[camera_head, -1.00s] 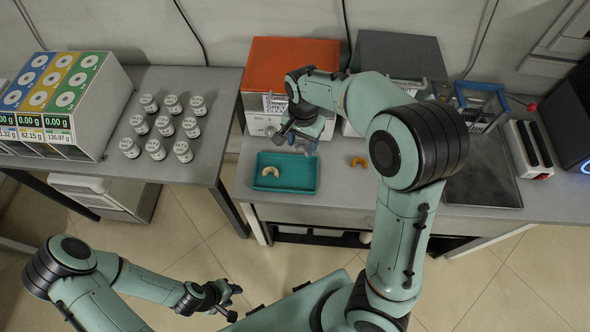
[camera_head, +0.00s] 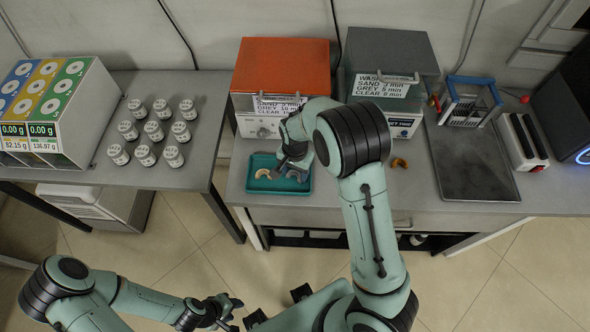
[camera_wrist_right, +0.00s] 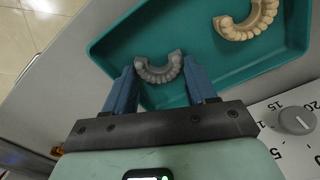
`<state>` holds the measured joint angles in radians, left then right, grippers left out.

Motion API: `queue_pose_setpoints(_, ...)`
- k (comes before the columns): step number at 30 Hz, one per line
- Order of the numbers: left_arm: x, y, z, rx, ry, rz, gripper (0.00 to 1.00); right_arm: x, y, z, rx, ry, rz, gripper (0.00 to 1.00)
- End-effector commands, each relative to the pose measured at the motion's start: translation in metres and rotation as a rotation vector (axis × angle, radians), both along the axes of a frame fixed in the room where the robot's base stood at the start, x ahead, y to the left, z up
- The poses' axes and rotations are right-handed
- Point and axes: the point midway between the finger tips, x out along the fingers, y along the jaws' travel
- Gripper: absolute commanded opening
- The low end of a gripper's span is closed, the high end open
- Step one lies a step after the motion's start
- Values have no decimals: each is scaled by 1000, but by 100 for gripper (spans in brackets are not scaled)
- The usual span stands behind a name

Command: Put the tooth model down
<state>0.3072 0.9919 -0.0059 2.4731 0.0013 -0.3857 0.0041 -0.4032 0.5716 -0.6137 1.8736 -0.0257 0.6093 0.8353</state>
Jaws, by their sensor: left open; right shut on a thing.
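The grey tooth model (camera_wrist_right: 158,68) is between the blue fingers of my right gripper (camera_wrist_right: 162,88) in the right wrist view, over the teal tray (camera_wrist_right: 115,47). In the head view my right gripper (camera_head: 290,168) is low over the right part of the tray (camera_head: 258,187) and is shut on the model. I cannot tell whether the model touches the tray floor. A beige tooth model (camera_head: 263,173) lies in the tray's left part; it also shows in the right wrist view (camera_wrist_right: 246,20). My left gripper (camera_head: 223,308) is open and empty, away from the bench.
An orange-topped machine (camera_head: 280,65) and a grey-topped machine (camera_head: 390,60) stand behind the tray. An orange tooth model (camera_head: 398,162) lies on the bench right of my arm. A blue-handled rack (camera_head: 468,103), a dark flat tray (camera_head: 475,165) and several white jars (camera_head: 153,131) stand farther off.

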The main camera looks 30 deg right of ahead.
Motion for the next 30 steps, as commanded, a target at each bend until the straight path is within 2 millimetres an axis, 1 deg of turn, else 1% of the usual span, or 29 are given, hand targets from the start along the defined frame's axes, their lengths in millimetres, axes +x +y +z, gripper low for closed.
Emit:
queue_pose_setpoints(4,1,0,1,0,-1,0,43,1,0,2,0,-2,0,28)
queue_pose_setpoints(8,-1,0,-2,0,1,0,43,0,0,-2,0,-1,0,28)
queue_pose_setpoints(9,-1,0,-2,0,1,0,43,1,0,-2,0,-2,0,63)
queue_pose_setpoints(10,-1,0,-2,0,1,0,43,1,0,-2,0,-2,0,67)
queue_pose_setpoints(18,-1,0,-1,0,1,0,43,1,0,-1,0,-2,0,67)
queue_pose_setpoints(22,2,0,2,0,-2,0,43,2,1,8,1,-4,1,67)
queue_pose_setpoints(26,5,0,6,0,-6,0,43,3,1,30,2,-8,1,67)
queue_pose_setpoints(30,9,0,12,0,-10,0,43,3,1,62,2,-10,2,67)
